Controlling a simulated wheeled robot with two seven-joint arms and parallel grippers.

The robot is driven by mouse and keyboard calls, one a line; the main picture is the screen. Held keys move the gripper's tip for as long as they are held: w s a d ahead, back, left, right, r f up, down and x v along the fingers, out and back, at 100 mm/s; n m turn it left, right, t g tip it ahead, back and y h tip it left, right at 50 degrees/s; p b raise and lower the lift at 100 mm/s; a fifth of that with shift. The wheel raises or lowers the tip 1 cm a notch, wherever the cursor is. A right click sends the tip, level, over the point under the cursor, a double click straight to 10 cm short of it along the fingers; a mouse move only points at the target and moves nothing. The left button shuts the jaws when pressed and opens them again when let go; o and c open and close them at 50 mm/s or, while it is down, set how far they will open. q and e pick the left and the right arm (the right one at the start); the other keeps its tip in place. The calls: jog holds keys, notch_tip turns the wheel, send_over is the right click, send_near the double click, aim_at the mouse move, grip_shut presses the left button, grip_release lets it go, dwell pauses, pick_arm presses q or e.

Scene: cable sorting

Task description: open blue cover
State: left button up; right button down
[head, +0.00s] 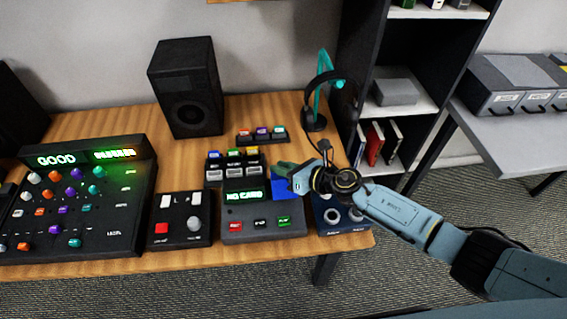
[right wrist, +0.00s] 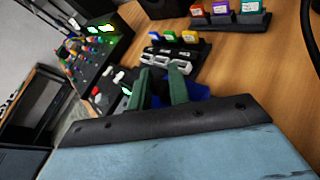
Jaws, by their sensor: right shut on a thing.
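The blue cover (head: 284,187) is on the right part of the dark device with the green display, and part of it is hidden behind my right gripper. My right gripper (head: 284,179) comes in from the right, with its green fingers at the cover. In the right wrist view its fingers (right wrist: 163,88) are close around something, with the blue cover (right wrist: 196,90) showing behind and to their right. The part between the fingertips is mostly hidden. I do not see my left gripper.
A dark device with a green display (head: 262,212) has red and green buttons. A joystick box (head: 180,228) and a large knob panel (head: 75,240) stand to the left. A speaker (head: 188,90) and a headphone stand (head: 318,122) are behind. The table's front edge is close.

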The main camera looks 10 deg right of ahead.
jog(key=shift+w, duration=0.45)
jog(key=shift+w+d, duration=0.1)
jog(key=shift+w, duration=0.15)
jog(key=c, duration=1.4)
grip_release()
jog(key=shift+s+d+r, duration=0.15)
jog(key=shift+s+d, duration=0.15)
jog(key=p+v, duration=0.2)
jog(key=v, duration=1)
jog(key=shift+r, duration=0.2)
